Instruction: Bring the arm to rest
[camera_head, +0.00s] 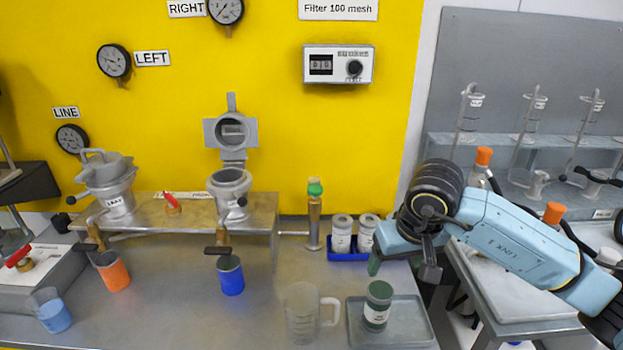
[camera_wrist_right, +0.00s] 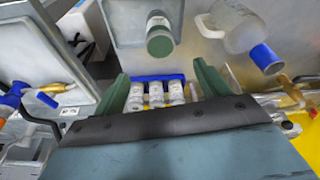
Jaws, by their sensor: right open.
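My right arm comes in from the right in the head view, over the right end of the grey bench (camera_head: 190,318). Its right gripper (camera_head: 402,268) points down, near the blue rack and above the back of the tray. In the right wrist view its two green fingers (camera_wrist_right: 164,78) are wide apart. Nothing is held between them. The blue rack (camera_wrist_right: 178,78) with white jars (camera_wrist_right: 155,94) shows beyond and between the fingers, partly covered by the gripper body. My left gripper is in neither view.
A grey tray (camera_head: 424,332) holds a green-lidded jar (camera_head: 377,305). A clear jug (camera_head: 301,312) stands left of it. Blue (camera_head: 231,276) and orange (camera_head: 112,272) cups stand under the valves. A side table (camera_head: 520,282) and glassware shelf (camera_head: 500,146) lie right.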

